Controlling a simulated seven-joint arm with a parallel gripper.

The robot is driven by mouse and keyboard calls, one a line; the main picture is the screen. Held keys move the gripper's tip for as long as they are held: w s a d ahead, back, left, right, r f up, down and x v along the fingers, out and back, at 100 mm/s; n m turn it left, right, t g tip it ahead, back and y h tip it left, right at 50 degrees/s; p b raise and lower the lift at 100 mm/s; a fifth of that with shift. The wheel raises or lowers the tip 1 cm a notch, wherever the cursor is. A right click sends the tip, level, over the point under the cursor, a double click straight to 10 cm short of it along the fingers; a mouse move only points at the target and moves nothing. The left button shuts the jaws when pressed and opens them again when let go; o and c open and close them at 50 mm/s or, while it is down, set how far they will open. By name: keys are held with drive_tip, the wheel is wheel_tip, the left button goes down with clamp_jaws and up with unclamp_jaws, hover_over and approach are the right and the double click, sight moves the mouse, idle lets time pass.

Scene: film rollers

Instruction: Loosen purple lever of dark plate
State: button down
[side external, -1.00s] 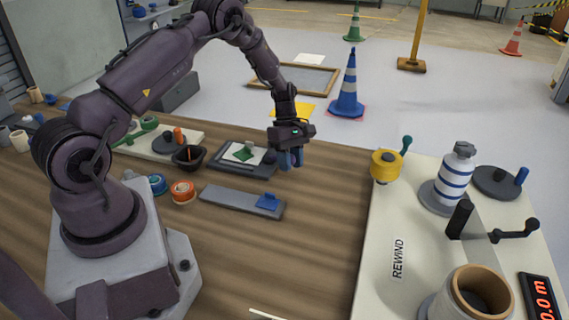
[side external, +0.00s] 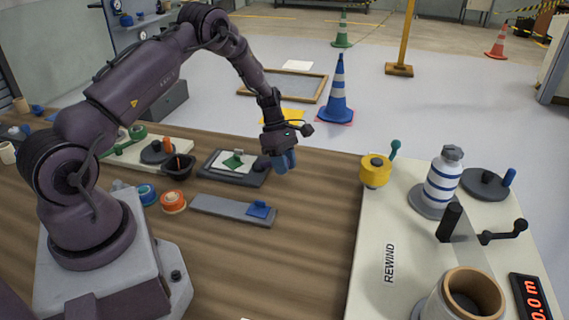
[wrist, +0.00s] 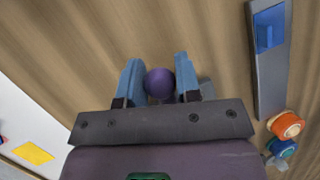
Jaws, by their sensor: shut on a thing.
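The dark plate (side external: 246,179) lies flat on the wooden table in the side view, with a white sheet and a green piece (side external: 233,161) on it. My gripper (side external: 284,163) is at the plate's right end, fingers pointing down. In the wrist view a round purple knob (wrist: 159,83) sits between the two blue fingers, and my gripper is shut on it. I take this knob for the end of the purple lever; its arm and its joint to the plate are hidden. The gripper body hides most of the plate in the wrist view.
A grey bar with a blue block (side external: 220,205) lies in front of the plate. Orange (side external: 173,202) and blue (side external: 146,194) rolls and a black bowl (side external: 178,167) stand to the left. The rewind panel (side external: 365,262) is at right. Bare table lies between.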

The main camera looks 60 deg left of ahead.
drive_tip(key=c, duration=0.8)
unclamp_jaws()
drive_tip(key=shift+a+r, duration=0.1)
drive_tip(key=v, duration=1.2)
drive_tip(key=shift+a+r, duration=0.1)
drive_tip(key=shift+r, duration=0.25)
